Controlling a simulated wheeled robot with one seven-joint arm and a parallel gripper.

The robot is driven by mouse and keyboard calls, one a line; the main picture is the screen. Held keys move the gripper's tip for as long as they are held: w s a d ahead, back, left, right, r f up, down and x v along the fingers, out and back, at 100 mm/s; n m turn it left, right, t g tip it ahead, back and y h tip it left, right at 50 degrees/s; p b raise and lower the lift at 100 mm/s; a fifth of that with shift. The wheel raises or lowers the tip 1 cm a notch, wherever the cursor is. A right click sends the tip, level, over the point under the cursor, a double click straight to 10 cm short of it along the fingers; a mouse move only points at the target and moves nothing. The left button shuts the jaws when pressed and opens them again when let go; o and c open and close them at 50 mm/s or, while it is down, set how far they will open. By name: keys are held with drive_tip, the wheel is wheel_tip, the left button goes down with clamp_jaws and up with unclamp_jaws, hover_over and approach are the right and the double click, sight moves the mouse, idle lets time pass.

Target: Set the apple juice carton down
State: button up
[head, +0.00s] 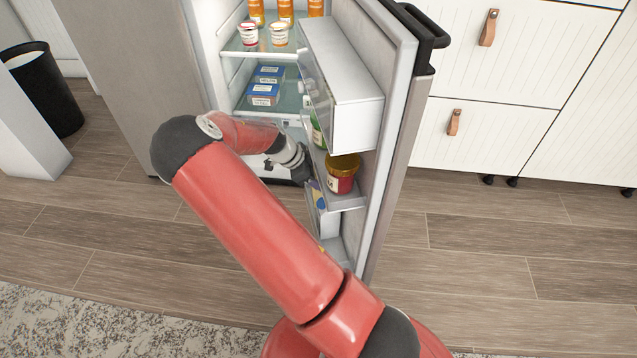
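The fridge stands open, and my arm reaches to the inner side of its door (392,120). My gripper (303,172) is at the door's shelves, left of a jar with a yellow lid. Its fingers are mostly hidden, so I cannot tell whether they are open or shut. A pale carton-like thing with blue and yellow marks (319,198) shows just below my gripper, partly behind the clear shelf front. I cannot tell whether it is the apple juice carton or whether my gripper touches it.
The yellow-lidded jar (342,174) and a green bottle (317,130) stand in the door. Inside the fridge are blue boxes (264,93), white tubs (279,35) and orange bottles (286,12). A black bin (46,92) stands far left. The wooden floor (480,240) right of the door is clear.

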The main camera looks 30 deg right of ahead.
drive_tip(key=shift+d+y, duration=0.35)
drive_tip(key=shift+y, duration=0.05)
drive_tip(key=shift+a+f, duration=0.15)
drive_tip(key=shift+f, duration=1.2)
drive_tip(key=o, duration=1.5)
drive_tip(key=p+v, duration=0.1)
drive_tip(key=v, duration=1.1)
drive_tip(key=shift+a, duration=0.1)
